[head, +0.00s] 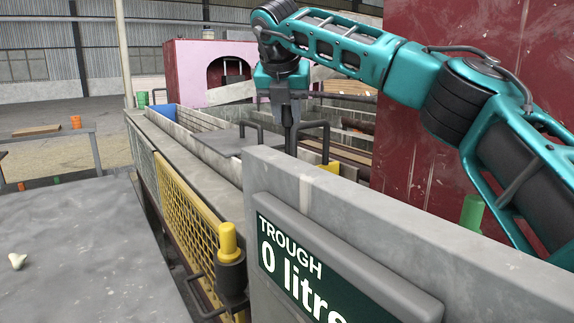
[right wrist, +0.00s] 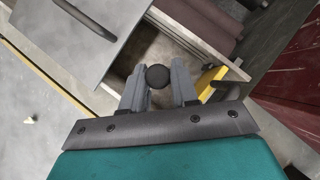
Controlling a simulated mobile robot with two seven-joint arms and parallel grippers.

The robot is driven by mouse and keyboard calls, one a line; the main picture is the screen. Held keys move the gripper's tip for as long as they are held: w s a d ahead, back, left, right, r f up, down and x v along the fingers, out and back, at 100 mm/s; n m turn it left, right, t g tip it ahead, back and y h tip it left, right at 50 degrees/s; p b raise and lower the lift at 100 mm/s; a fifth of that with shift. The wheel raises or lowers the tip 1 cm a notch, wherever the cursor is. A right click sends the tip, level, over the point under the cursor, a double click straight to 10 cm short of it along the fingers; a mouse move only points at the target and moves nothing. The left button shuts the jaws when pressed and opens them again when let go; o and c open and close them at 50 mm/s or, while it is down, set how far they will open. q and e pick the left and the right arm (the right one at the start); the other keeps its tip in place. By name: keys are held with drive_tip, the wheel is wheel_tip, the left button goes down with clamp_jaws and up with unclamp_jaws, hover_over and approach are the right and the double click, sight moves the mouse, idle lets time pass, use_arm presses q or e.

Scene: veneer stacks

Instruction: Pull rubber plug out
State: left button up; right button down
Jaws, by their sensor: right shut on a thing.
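My right gripper (head: 287,104) points down over the trough, its arm reaching in from the right. It is shut on the rubber plug (head: 291,138), a dark upright stem below the fingers. In the right wrist view the gripper (right wrist: 158,92) has its fingers on either side of the plug's round black top (right wrist: 157,76). The plug's lower end is hidden behind the trough's grey end wall (head: 400,215), so I cannot tell whether it is seated. A sign (head: 300,262) on that wall reads "TROUGH" and "0 litre", cut off at the right. My left gripper is not in view.
A grey lid or board (head: 235,138) lies across the trough beside the plug, with dark handles near it. Yellow mesh (head: 185,215) and a yellow-topped post (head: 229,243) line the near side. A grey table (head: 75,255) is at left. A red wall (head: 425,125) stands at right.

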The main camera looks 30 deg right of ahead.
drive_tip(key=shift+r, duration=2)
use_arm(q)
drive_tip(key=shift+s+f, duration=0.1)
